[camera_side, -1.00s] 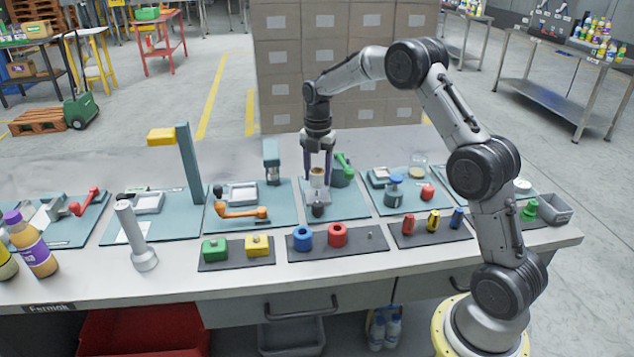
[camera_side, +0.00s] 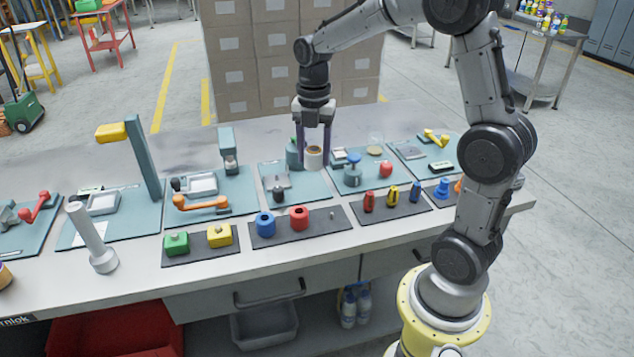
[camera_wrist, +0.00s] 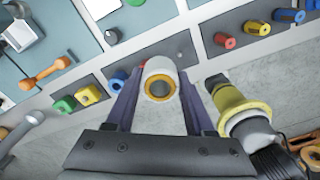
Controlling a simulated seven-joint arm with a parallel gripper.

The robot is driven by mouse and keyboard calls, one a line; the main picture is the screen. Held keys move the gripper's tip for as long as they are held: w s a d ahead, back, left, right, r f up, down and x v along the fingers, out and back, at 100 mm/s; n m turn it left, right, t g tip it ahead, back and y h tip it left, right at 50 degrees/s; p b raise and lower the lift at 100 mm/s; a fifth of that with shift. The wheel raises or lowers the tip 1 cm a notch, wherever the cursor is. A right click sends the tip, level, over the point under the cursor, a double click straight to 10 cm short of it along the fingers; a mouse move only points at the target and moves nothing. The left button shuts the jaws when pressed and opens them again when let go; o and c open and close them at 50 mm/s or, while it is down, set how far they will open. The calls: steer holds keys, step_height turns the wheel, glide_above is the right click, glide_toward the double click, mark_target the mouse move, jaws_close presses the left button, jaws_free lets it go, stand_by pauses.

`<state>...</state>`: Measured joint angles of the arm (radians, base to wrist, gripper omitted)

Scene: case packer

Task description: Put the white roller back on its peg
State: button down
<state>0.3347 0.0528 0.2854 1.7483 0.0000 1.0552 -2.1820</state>
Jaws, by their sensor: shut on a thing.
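The peg (camera_wrist: 180,54) also shows beyond the roller in the wrist view. In the wrist view the red roller is mostly hidden by my gripper.
A teal board (camera_side: 313,190) with a black-knobbed tool lies behind the mat. Another dark mat (camera_side: 392,212) with red, yellow and blue pieces is to the right. A mat with green (camera_side: 176,243) and yellow (camera_side: 219,235) blocks is to the left.

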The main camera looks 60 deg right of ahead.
steer(key=s+a, duration=0.3)
steer(key=s, duration=0.6)
steer(key=s+a, duration=0.2)
steer(key=s, duration=0.7)
glide_above(332, 213)
step_height(332, 213, down, 8)
steer(key=shift+s, duration=0.15)
steer(key=shift+w+f, duration=0.2)
steer(key=shift+f, duration=1.6)
steer(key=shift+f, duration=0.6)
steer(key=shift+c, duration=1.4)
jaws_free()
